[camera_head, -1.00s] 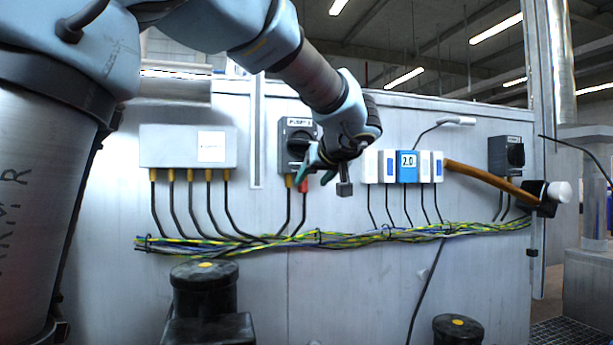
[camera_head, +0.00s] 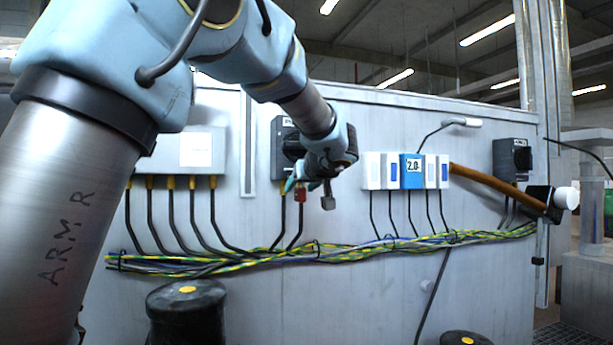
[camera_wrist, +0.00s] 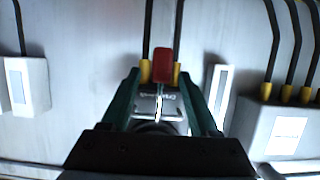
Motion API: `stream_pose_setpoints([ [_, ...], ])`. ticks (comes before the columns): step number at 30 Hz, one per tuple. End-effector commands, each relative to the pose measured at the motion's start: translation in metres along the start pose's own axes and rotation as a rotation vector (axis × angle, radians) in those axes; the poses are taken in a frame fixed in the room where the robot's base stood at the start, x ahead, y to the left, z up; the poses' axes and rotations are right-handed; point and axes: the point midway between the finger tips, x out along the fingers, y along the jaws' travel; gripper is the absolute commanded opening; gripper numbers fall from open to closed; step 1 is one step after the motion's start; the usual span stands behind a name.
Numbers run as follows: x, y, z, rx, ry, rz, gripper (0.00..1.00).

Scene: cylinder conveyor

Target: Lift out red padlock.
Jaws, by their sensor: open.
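The red padlock (camera_head: 300,195) hangs below the dark pump switch (camera_head: 279,150) on the metal panel. In the wrist view the red padlock body (camera_wrist: 162,66) appears upside down, with its metal shackle running to the switch's labelled plate (camera_wrist: 160,98). My gripper (camera_wrist: 160,80) is open, with one green finger on each side of the padlock and visible space between. In the head view my gripper (camera_head: 308,182) is in front of the switch and hides part of it; one teal fingertip shows just left of the padlock. I cannot tell how deep the padlock sits between the fingers.
A grey box with several yellow-glanded cables (camera_head: 195,150) is left of the switch. White and blue modules (camera_head: 411,170) are to the right. A cable bundle (camera_head: 330,250) runs below. A brown rod (camera_head: 490,183) slants at right. Black capped posts (camera_head: 187,310) stand in front.

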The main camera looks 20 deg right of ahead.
Motion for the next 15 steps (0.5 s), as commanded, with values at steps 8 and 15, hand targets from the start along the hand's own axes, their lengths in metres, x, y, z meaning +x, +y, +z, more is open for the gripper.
stream_pose_setpoints([
  [8, 0.034, -0.001, -0.002, 0.002, 0.0, -0.001, 0.61],
  [15, 0.041, 0.0, 0.0, 0.001, 0.0, 0.0, 0.61],
])
